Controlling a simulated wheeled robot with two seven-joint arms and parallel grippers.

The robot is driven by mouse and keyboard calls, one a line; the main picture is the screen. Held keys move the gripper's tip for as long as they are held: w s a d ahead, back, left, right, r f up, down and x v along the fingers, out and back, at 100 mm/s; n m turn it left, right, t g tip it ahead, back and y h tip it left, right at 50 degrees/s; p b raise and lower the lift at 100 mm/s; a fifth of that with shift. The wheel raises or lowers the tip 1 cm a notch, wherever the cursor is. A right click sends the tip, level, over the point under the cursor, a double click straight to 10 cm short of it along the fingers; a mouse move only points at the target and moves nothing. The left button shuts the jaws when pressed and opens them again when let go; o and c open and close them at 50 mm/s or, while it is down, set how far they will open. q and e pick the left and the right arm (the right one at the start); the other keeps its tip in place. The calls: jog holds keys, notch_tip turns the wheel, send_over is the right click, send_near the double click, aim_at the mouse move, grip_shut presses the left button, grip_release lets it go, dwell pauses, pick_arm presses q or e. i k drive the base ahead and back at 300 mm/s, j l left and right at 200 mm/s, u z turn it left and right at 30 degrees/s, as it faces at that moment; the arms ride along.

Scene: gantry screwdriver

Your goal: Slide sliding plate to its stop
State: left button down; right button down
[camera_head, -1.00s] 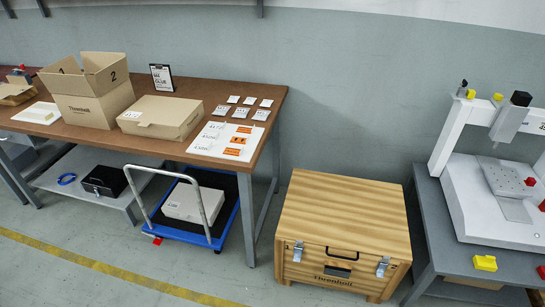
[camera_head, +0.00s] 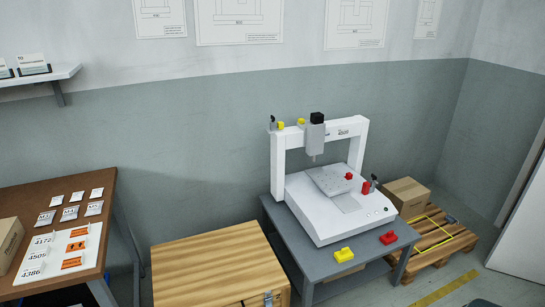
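The white gantry screwdriver machine (camera_head: 345,222) stands on a grey table (camera_head: 318,262) right of the middle. Its sliding plate (camera_head: 330,181) is a grey perforated plate on the white base, below the grey screwdriver head (camera_head: 315,138). A red knob (camera_head: 349,176) sits at the plate's right edge. A bare grey strip (camera_head: 345,202) shows on the base in front of the plate. Neither of my grippers is in view.
A wooden crate (camera_head: 205,262) stands left of the machine table. A brown workbench (camera_head: 100,182) with labels is at the left. A yellow block (camera_head: 344,255) and a red block (camera_head: 388,238) lie at the table's front. A pallet (camera_head: 440,248) with a carton (camera_head: 407,194) is at the right.

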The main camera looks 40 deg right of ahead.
aim_at(332, 183)
jog(key=z, duration=1.6)
jog(key=u, duration=0.3)
jog(key=i+l+u, duration=0.3)
jog(key=l+u, duration=0.3)
jog(key=i+l+u, duration=0.1)
jog(key=l, duration=0.25)
jog(key=i+l+u, duration=0.1)
jog(key=i+l, duration=0.15)
jog(key=l, duration=0.15)
jog(key=i+l, duration=0.15)
jog(key=l, duration=0.25)
jog(key=i+l+u, duration=0.15)
jog(key=l, duration=0.25)
jog(key=i+l, duration=0.1)
jog(key=l, duration=0.2)
jog(key=i+l, duration=0.1)
jog(key=l, duration=0.15)
jog(key=i+l, duration=0.1)
jog(key=l, duration=0.2)
